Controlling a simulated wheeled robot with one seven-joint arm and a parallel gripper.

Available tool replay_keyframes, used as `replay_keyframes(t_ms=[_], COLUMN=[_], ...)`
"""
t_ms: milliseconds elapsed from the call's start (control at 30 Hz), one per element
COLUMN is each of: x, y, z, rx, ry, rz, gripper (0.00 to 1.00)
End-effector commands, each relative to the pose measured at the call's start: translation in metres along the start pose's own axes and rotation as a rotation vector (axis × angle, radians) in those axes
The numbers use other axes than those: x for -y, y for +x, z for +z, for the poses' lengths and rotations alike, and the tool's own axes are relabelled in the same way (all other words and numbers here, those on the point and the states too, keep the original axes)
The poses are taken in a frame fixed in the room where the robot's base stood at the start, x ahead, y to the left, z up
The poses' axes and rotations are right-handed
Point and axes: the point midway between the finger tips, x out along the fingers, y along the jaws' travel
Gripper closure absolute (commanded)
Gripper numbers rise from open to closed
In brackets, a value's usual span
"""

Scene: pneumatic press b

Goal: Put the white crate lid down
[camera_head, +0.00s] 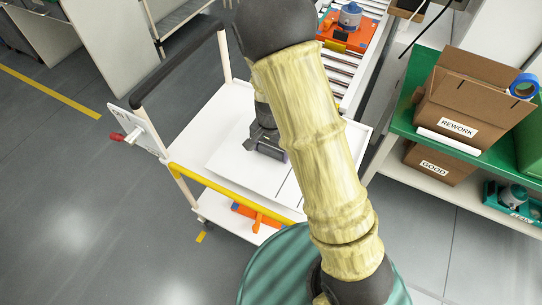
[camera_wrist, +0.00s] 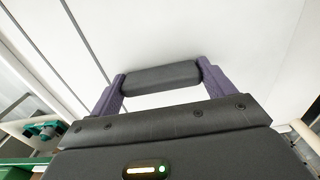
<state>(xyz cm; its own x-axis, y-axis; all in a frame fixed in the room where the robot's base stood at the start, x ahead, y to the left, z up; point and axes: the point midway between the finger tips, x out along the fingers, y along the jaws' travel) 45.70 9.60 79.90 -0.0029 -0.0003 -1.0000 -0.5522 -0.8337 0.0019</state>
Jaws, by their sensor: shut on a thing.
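The white crate lid (camera_head: 232,158) is a flat white panel over the top of the white trolley (camera_head: 190,128). Whether it rests on the trolley or hangs just above it I cannot tell. My gripper (camera_head: 272,150) is over the lid, partly hidden behind my arm. In the wrist view the lid's white surface (camera_wrist: 230,30) fills the upper part, with dark thin lines on the left. My gripper's purple fingers (camera_wrist: 160,80) are shut on a dark grey bar between them, which looks like the lid's handle. My arm hides the lid's right part.
The trolley has a yellow front bar (camera_head: 235,192) and a black rail (camera_head: 178,62). An orange item (camera_head: 258,215) lies on its lower shelf. A roller conveyor (camera_head: 340,72) stands behind. A green shelf (camera_head: 402,122) with a REWORK box (camera_head: 462,95) is at right. Floor at left is clear.

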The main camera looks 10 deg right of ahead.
Motion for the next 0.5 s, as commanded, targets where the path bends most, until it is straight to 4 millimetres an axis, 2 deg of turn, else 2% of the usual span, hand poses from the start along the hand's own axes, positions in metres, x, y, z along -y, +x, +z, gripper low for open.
replay_keyframes(t_ms=[267,500], x=[0.000,-0.001], y=[0.002,0.033], z=[0.000,0.000], rx=[0.000,0.001], ry=[0.001,0.002], rz=[-0.001,0.001], gripper=[0.59,0.59])
